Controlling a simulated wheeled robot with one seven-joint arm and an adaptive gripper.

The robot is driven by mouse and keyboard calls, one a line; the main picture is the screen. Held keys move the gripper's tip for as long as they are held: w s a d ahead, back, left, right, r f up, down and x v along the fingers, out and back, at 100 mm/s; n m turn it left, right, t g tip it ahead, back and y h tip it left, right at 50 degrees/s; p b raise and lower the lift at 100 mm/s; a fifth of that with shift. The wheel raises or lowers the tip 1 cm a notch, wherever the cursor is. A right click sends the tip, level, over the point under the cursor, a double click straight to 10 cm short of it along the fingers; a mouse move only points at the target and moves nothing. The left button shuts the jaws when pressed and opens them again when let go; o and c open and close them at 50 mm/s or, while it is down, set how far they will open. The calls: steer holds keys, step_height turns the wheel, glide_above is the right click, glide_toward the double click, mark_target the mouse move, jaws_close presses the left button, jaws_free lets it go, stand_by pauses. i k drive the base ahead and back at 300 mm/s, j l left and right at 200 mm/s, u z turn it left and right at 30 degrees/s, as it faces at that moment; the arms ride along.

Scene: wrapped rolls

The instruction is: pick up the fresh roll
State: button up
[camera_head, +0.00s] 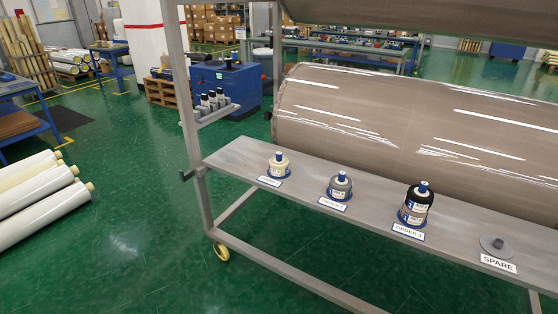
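No gripper shows in the head view. No roll carries a readable mark calling it fresh. On the grey shelf (245,155) stand three small spools on blue bases: a cream one (279,166), a grey one (339,187) and a black one (415,204). The black one has a label reading ORDER 3 in front. The SPARE position (497,246) holds only a grey disc with a short peg. Several small dark rolls with pale lower parts (213,100) stand on a little side bracket at the rack's left post.
A large brown wrapped roll (390,115) lies behind the shelf. Several white rolls (40,200) are stacked at the left. A blue cabinet (232,85) stands behind the rack. The green floor (130,225) between the white rolls and the wheeled rack is clear.

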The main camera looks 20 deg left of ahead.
mark_target(279, 165)
steer(key=i+j, duration=1.05)
steer(key=j, duration=0.15)
steer(key=i+j+u, duration=0.1)
steer(key=i+j, duration=1)
steer(key=j, duration=0.15)
